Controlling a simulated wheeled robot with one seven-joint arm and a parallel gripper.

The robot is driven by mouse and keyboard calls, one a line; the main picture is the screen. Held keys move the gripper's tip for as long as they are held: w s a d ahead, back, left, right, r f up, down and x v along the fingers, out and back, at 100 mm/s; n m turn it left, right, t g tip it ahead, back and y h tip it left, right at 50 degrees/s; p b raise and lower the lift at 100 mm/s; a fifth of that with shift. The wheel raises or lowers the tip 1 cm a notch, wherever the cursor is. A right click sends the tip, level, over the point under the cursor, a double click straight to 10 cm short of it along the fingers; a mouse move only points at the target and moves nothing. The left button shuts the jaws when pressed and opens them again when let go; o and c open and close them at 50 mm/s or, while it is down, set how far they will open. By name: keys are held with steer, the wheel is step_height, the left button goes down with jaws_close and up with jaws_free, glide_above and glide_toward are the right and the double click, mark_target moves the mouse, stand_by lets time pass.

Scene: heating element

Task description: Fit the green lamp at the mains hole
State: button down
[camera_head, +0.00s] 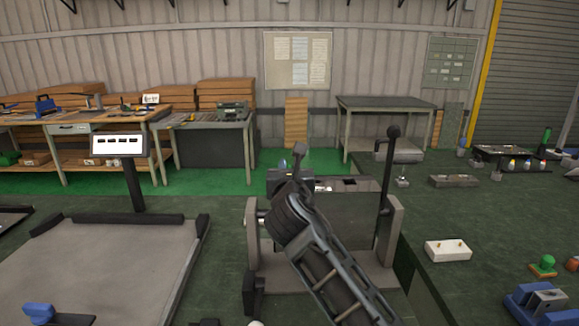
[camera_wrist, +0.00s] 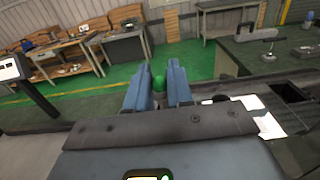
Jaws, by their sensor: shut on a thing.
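In the head view my gripper (camera_head: 298,163) is over the left part of the grey panel box (camera_head: 345,215), and the lamp is mostly hidden there. The panel's top has a dark square opening (camera_head: 349,181), also in the wrist view (camera_wrist: 290,92). I cannot tell which hole is the mains hole.
A black lever (camera_head: 390,165) stands upright at the panel's right side. A green knob (camera_head: 543,264), a pale block (camera_head: 448,250) and a blue fixture (camera_head: 540,300) lie at right. A tray with coloured lamps (camera_head: 512,164) is farther back.

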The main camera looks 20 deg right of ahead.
steer(key=shift+f+b, duration=0.4)
steer(key=shift+f, duration=0.6)
steer(key=c, duration=0.9)
jaws_free()
steer(key=v, duration=0.8)
steer(key=shift+b, duration=0.4)
